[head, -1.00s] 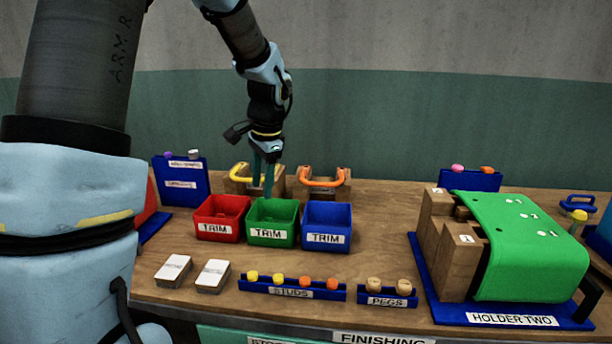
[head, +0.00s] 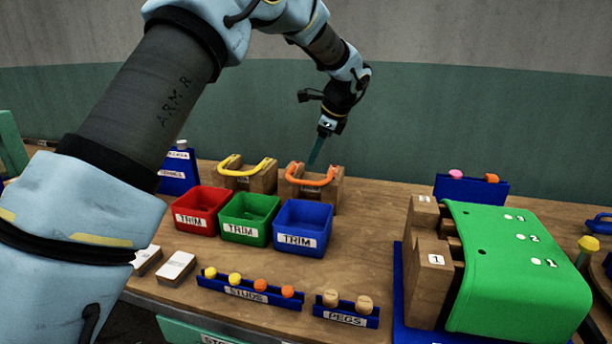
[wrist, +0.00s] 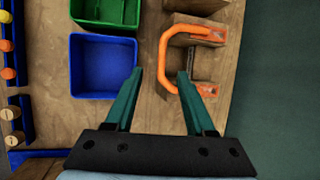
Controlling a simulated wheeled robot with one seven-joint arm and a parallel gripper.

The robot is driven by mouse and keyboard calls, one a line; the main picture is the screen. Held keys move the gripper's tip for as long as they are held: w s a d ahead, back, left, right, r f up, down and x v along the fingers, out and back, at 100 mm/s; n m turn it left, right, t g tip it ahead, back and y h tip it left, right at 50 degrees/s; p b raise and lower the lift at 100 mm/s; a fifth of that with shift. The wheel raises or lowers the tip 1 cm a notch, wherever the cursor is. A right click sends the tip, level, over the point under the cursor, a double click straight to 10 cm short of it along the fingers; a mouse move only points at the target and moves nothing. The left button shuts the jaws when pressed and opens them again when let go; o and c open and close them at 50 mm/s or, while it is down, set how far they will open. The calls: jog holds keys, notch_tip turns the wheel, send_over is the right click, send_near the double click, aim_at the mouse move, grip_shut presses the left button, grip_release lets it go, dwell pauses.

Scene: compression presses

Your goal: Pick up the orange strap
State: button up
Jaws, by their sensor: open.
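The orange strap (head: 311,179) is a curved band lying across a wooden block stand (head: 325,194) at the back of the table. It also shows in the wrist view (wrist: 164,62), bowed out between the two ends of the stand. My gripper (head: 315,161) points down over the strap in the head view. In the wrist view my gripper (wrist: 160,75) is open, with one teal finger on each side of the strap's near part. Nothing is held. I cannot tell whether either finger touches the strap.
A yellow strap (head: 244,168) lies on a similar stand to the left. Red (head: 200,212), green (head: 249,217) and blue (head: 302,226) trim bins stand in front. A green-covered holder (head: 515,260) fills the right side.

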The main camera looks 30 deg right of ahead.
aim_at(308, 183)
jog(key=p+x, duration=0.1)
jog(key=x, duration=0.2)
jog(key=p+x, duration=0.2)
jog(key=x, duration=0.1)
jog(key=d+p+x, duration=0.1)
jog(key=x, duration=0.3)
jog(key=shift+s+f, duration=0.1)
jog(key=shift+s, duration=0.1)
grip_shut()
dwell(0.3)
